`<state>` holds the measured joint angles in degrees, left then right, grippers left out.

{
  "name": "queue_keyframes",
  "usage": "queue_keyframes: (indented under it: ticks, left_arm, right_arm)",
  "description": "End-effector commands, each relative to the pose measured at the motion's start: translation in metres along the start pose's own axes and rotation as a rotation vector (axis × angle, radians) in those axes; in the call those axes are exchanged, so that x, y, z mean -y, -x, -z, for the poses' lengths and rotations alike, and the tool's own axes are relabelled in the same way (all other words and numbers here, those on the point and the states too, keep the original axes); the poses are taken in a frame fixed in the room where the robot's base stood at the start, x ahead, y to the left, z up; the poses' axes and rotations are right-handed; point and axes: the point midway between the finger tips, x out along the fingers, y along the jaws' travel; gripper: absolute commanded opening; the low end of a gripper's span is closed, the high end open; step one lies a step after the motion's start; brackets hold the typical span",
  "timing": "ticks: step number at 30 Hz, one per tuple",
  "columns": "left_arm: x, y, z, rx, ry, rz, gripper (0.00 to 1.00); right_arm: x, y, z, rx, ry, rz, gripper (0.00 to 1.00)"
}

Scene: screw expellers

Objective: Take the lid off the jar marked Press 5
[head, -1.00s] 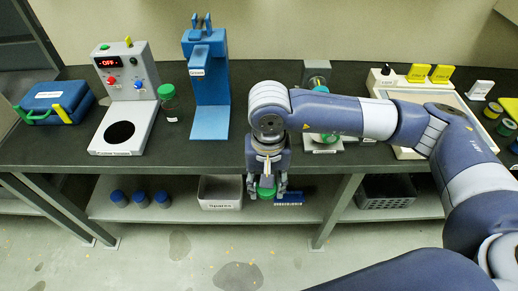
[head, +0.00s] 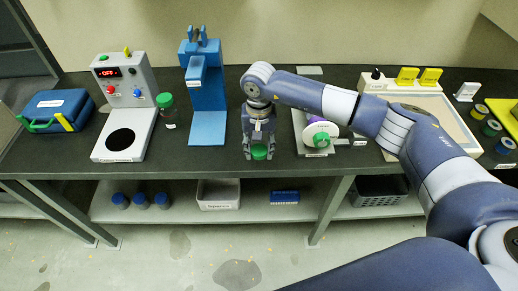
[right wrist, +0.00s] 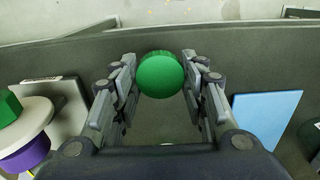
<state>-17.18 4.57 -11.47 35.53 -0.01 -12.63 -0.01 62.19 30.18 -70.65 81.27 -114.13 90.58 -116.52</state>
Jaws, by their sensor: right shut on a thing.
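My right gripper (head: 259,154) is shut on a round green lid (head: 260,152), just above the dark bench near its front edge, between the blue stand and the purple-and-white device. In the right wrist view the green lid (right wrist: 160,74) sits between the two fingers of the gripper (right wrist: 160,85). Whether a jar body is under it is hidden. A jar with a green lid (head: 168,108) stands on the bench left of the blue stand, apart from my gripper. Its label is too small to read. My left gripper is not in view.
A grey machine reading OFF (head: 126,90) and a blue stand (head: 207,100) stand left of my gripper. A purple-and-white device with a green knob (head: 320,140) is close on its right. The shelf below holds blue-capped jars (head: 140,200) and a white bin (head: 218,188).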

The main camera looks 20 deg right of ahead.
Motion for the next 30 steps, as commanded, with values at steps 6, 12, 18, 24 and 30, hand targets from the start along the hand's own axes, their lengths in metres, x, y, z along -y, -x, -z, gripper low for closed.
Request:
queue_keyframes:
  ticks: [6, 12, 18, 24, 30]
  left_arm:
    - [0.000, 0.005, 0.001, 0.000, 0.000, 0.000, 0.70]
    - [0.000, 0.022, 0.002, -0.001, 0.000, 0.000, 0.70]
    - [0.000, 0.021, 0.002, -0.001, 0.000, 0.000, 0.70]
    - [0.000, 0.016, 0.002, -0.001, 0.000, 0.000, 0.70]
    - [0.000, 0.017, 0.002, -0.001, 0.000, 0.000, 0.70]
  right_arm:
    - [0.000, -0.003, 0.008, 0.001, 0.000, 0.000, 0.11]
    - [0.000, -0.027, 0.007, 0.004, -0.001, -0.001, 0.11]
    - [0.000, -0.036, 0.008, -0.001, 0.001, 0.000, 0.11]
    - [0.000, -0.040, 0.008, -0.001, 0.000, 0.000, 0.11]
    - [0.000, -0.039, 0.008, 0.000, 0.000, 0.000, 0.60]
